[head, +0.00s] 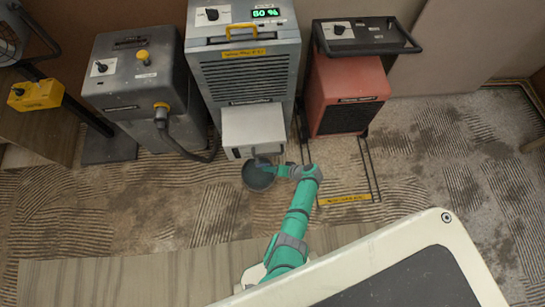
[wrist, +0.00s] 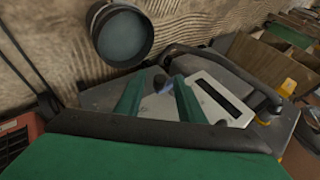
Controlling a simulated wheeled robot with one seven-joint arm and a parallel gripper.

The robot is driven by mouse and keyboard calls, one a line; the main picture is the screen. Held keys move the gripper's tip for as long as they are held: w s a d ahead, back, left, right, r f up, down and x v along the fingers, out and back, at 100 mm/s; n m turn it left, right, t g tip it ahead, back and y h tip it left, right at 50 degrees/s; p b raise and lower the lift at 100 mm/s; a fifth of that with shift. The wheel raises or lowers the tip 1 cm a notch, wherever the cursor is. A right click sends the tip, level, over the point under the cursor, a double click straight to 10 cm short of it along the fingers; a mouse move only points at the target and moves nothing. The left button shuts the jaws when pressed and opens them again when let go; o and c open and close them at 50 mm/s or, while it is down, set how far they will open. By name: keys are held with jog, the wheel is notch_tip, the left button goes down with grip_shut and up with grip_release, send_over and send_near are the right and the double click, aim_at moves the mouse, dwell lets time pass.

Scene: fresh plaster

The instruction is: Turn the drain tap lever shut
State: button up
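The grey dehumidifier (head: 248,75) stands at the back centre, with a pale box (head: 252,128) low on its front. A round dark bucket (head: 256,181) sits on the floor just below the box; it also shows at the top of the wrist view (wrist: 122,36). My gripper (head: 264,168) is over the bucket's rim, close to the box's lower edge. In the wrist view my gripper (wrist: 157,96) has its two green fingers apart. A small dark and bluish part (wrist: 161,83), apparently the drain tap and lever, shows between them. Its turned position and any contact are unclear.
A red machine (head: 345,90) with a black handle stands to the right, and a dark grey machine (head: 135,85) with a hose to the left. A yellow box (head: 36,95) is at far left. Patterned, dirty floor is open at right (head: 445,160).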

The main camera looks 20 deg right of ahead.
jog(key=v, duration=1.1)
jog(key=shift+f, duration=0.1)
dwell(0.5)
jog(key=s+a+f+g+h, duration=0.1)
jog(key=s+a+f+h, duration=0.25)
jog(key=s, duration=0.45)
jog(key=s+a+r+n+t+h, duration=0.1)
jog(key=s+a+r+h, duration=0.1)
jog(key=s+r+h, duration=0.3)
jog(key=s+a+r+n+t+y, duration=0.1)
jog(key=a+r, duration=0.4)
jog(key=r, duration=0.7)
jog(key=s+a+r+n+t, duration=0.1)
jog(key=s+a+r+t, duration=0.3)
jog(key=r, duration=0.8)
jog(key=s+a+r+n+t+y, duration=0.1)
jog(key=a+r, duration=0.5)
jog(key=r, duration=0.6)
jog(key=s+t, duration=0.1)
jog(key=t, duration=0.1)
jog(key=shift+s+r+n+t+y, duration=0.25)
jog(key=shift+r+n+t+y, duration=0.1)
jog(key=shift+n+t, duration=0.05)
jog(key=shift+a, duration=0.1)
jog(key=shift+c, duration=0.5)
